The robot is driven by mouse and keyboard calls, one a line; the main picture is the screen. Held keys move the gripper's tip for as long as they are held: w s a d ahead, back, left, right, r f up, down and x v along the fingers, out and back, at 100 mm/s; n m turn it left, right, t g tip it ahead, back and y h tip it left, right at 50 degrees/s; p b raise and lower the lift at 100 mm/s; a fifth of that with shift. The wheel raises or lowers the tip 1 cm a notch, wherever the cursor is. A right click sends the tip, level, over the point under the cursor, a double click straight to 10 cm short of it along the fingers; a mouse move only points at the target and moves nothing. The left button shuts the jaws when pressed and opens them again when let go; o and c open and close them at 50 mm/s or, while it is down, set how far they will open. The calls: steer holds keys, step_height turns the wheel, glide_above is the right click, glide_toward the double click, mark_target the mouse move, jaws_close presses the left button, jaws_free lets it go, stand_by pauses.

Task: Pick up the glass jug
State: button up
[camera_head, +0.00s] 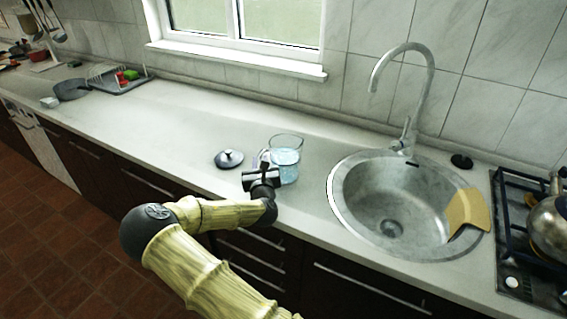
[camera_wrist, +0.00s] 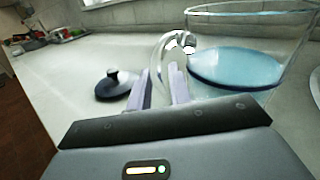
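The glass jug (camera_head: 286,165) stands on the worktop left of the sink, with bluish liquid inside. My gripper (camera_head: 264,166) is at the left front side of the jug. In the wrist view its two fingers (camera_wrist: 160,84) stand a narrow gap apart, with the lower handle seemingly between them. I cannot tell whether they press on the handle.
A dark lid with a knob (camera_head: 229,158) lies just left of the jug. The round sink (camera_head: 337,195) with a tall tap (camera_head: 428,85) is to the right, then a gas hob (camera_head: 508,235). The worktop farther left is clear up to a dish tray (camera_head: 122,84).

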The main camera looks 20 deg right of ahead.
steer(key=shift+x, duration=0.95)
jaws_close()
steer(key=shift+r, duration=0.15)
